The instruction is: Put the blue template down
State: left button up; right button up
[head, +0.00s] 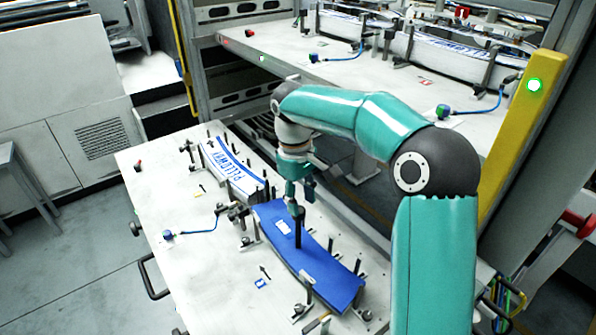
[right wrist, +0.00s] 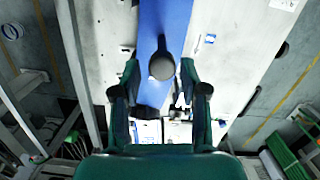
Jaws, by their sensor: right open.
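The blue template (head: 325,270) is a curved flat plate with a dark upright handle (head: 298,236). It lies between the posts on the near white table, and I cannot tell whether it rests flat on labels or on the table. My right gripper (head: 296,203) is over the template at the top of the handle. In the right wrist view, the handle's round knob (right wrist: 162,66) shows between the spread fingers of the right gripper (right wrist: 159,78), with gaps on both sides. The blue template (right wrist: 165,18) runs up out of that view. My left gripper is not in view.
A stack of printed labels (head: 231,168) stands between posts beside the template. Small posts and clamps line the template's edges. A blue cable (head: 195,231) lies on the table to the left. A second white table (head: 345,72) with label stacks is behind, and a yellow post (head: 522,140) stands right.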

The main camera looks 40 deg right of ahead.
notch_tip(320, 180, up, 10)
jog(key=w+p, duration=0.1)
jog(key=shift+r, duration=0.15)
jog(key=shift+w+a, duration=0.1)
dwell(0.4)
